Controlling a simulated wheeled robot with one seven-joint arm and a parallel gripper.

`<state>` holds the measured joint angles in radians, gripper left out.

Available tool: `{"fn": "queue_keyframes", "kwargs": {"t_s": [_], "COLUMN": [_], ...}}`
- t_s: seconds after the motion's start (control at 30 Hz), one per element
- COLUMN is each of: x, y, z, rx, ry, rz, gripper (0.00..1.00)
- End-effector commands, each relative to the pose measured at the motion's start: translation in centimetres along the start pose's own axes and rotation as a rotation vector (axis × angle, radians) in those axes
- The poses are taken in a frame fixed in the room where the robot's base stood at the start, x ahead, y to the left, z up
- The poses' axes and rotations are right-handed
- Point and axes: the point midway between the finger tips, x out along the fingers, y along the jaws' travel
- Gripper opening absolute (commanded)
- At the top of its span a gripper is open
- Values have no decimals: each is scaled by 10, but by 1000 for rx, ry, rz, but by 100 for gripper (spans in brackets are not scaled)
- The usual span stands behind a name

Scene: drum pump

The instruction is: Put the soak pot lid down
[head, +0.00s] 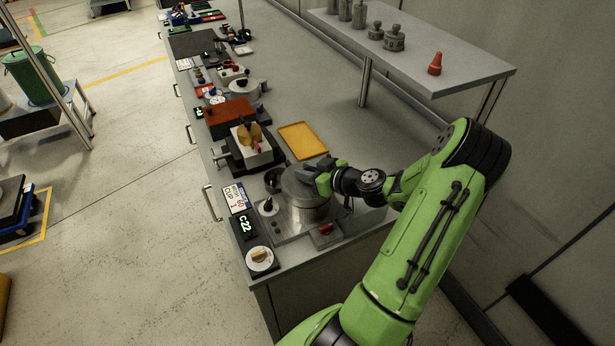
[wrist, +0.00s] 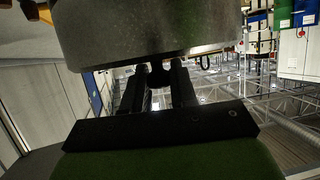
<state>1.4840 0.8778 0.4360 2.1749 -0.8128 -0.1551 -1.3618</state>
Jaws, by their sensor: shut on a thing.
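The soak pot (head: 305,213) is a shiny metal cylinder near the front end of the bench in the head view. Its grey lid (head: 295,184) is at the pot's top, partly hidden by my gripper (head: 318,172). I cannot tell whether the lid touches the rim. In the wrist view, my gripper (wrist: 158,82) is shut on a dark knob (wrist: 159,74) under the broad grey lid (wrist: 150,32), which fills the top of the picture.
A yellow tray (head: 302,140) lies behind the pot, with bare bench to its right. A dark cup (head: 272,182), a C22 display (head: 245,224) and a white dish (head: 260,259) stand close by on the left.

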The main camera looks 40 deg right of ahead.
Motion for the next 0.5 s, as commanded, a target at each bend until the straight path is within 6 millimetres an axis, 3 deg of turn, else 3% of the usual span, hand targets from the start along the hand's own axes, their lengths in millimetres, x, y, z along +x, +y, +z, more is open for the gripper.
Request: {"fn": "queue_keyframes", "kwargs": {"t_s": [0.3, 0.5], "x": [-29, -37], "y": [0, 0], "z": [-70, -90], "rx": [-9, -2], "ry": [2, 2], "rz": [3, 1], "gripper": [0, 0]}}
